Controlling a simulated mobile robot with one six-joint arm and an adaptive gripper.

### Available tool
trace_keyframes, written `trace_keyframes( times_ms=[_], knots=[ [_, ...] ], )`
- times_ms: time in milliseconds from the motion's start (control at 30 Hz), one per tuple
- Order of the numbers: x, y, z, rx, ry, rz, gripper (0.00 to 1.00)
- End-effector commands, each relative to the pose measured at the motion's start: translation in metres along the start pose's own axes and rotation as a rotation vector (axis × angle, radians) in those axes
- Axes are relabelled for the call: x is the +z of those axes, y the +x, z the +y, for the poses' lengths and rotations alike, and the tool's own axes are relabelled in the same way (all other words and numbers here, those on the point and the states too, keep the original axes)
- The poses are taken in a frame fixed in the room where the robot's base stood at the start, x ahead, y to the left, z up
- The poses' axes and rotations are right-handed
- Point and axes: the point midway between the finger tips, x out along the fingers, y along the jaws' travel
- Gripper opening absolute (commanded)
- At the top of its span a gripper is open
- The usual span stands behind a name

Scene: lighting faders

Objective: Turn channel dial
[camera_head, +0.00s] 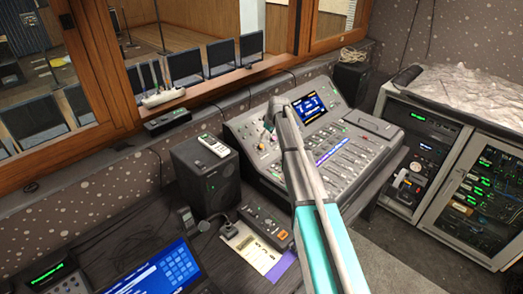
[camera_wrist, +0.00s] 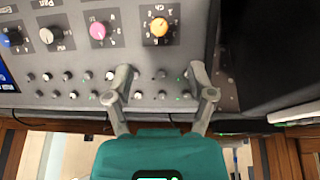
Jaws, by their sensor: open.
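The orange channel dial (camera_wrist: 160,27), marked "Ch", sits on the grey mixing console's panel at the top middle of the wrist view. My gripper (camera_wrist: 160,75) is open and empty, its two fingers spread apart over rows of small knobs. The dial lies ahead of the gap between the fingertips, clear of both fingers. A pink dial (camera_wrist: 98,30) and a white dial (camera_wrist: 47,35) lie to its left, with a blue dial (camera_wrist: 10,39) farther left. In the head view, my arm reaches across the console (camera_head: 253,173) and hides part of its upper panel.
A black speaker (camera_head: 205,177) with a remote on top stands left of the console. A window ledge (camera_head: 215,83) runs behind it. Equipment racks (camera_head: 425,150) stand to the right. A small control box (camera_head: 265,226) and papers lie on the desk in front.

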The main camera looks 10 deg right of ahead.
Motion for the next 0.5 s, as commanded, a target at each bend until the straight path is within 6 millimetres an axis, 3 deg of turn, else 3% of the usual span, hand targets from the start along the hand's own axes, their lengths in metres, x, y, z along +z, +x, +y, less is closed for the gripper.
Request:
trace_keyframes(
  times_ms=[500],
  knots=[
    [0.001,0.047,0.0,0.0,0.0,0.0,0.71]
  ],
)
